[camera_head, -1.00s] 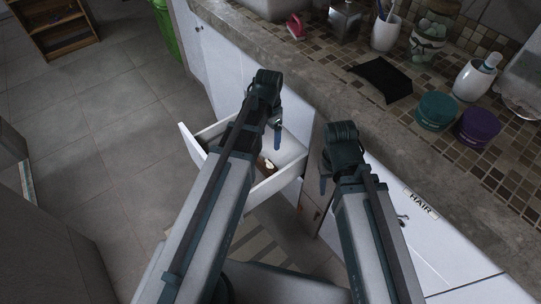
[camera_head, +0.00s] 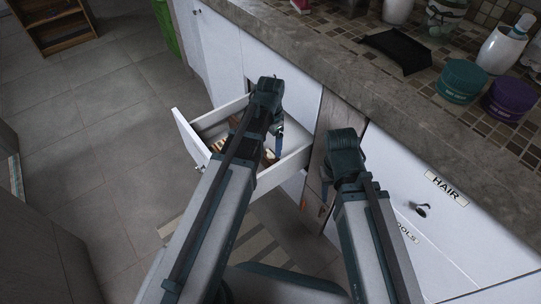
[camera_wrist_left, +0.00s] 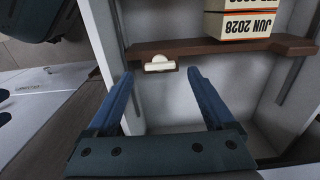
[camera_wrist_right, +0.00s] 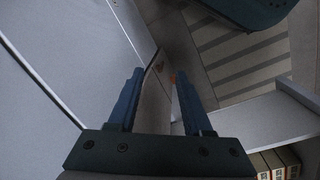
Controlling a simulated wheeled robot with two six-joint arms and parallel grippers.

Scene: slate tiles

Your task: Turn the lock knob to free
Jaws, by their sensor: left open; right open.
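A cream lock knob (camera_wrist_left: 160,63) sits on a dark brown wooden divider (camera_wrist_left: 220,46) inside the open white drawer (camera_head: 190,137). In the left wrist view it lies just beyond and between my left gripper's fingertips (camera_wrist_left: 160,75), and I see no contact. My left gripper is open and empty over the drawer; its arm partly hides the drawer in the head view. The knob's exact turn is too small to judge. My right gripper (camera_wrist_right: 158,74) is open and empty, right of the drawer by the cabinet fronts.
Boxes marked JUN 2028 (camera_wrist_left: 250,23) stand in the drawer behind the divider. The stone counter (camera_head: 330,80) runs above the cabinets and carries a black tray (camera_head: 400,50) and teal (camera_head: 461,82) and purple (camera_head: 508,98) jars. A HAIR label (camera_head: 447,187) marks a white cabinet front.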

